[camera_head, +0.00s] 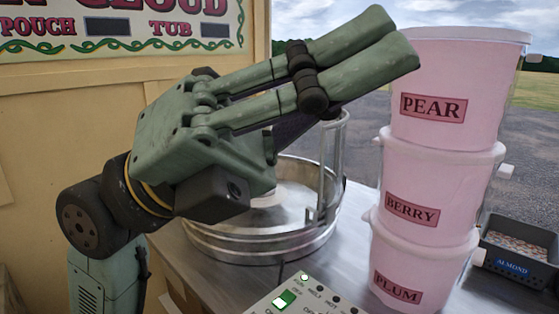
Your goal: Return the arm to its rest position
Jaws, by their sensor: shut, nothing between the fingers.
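My gripper (386,48) is large in the foreground of the head view, pointing up and to the right. Its green fingers lie close together, shut and empty. The fingertips appear in front of the left edge of the top pink tub; I cannot tell how far apart they are in depth. My arm (105,210) comes up from the lower left, bends at a dark joint and hides part of the metal pan behind it.
Pink tubs labelled PEAR (460,85), BERRY (440,185) and PLUM (420,262) stand stacked at right. A round metal pan (265,245) sits on the counter behind my gripper. A control panel (300,298) is in front, and an ALMOND tray (515,262) at far right.

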